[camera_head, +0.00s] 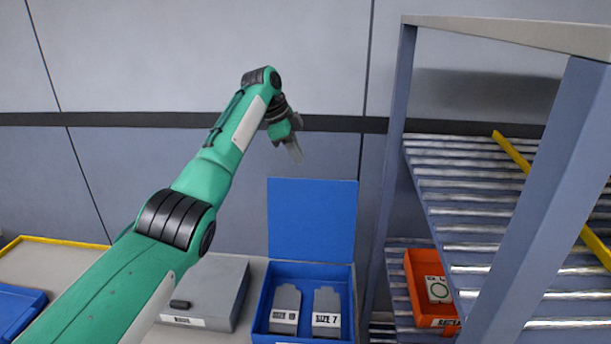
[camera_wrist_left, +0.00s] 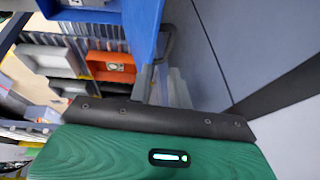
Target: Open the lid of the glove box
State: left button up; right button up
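The glove box is a blue box (camera_head: 345,318) on the table, holding two grey packs, one labelled SIZE 7. Its blue lid (camera_head: 312,218) stands upright at the back edge, so the box is open. In the left wrist view the lid (camera_wrist_left: 143,22) shows at the top, with a dark bracket-like piece (camera_wrist_left: 168,45) beside it. My left gripper (camera_head: 295,153) is above the lid's top edge, seemingly apart from it. Its finger gap is unclear in both views. My right gripper is out of view.
A grey case (camera_head: 222,285) with a dark handle stands left of the glove box. A blue tray (camera_head: 20,308) lies at the far left. A metal rack (camera_head: 395,150) with an orange bin (camera_head: 418,285) stands at right. A wall is behind.

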pick_arm(q)
jog(key=v, duration=0.2)
jog(key=shift+a+r, duration=0.2)
jog(key=shift+r, duration=0.1)
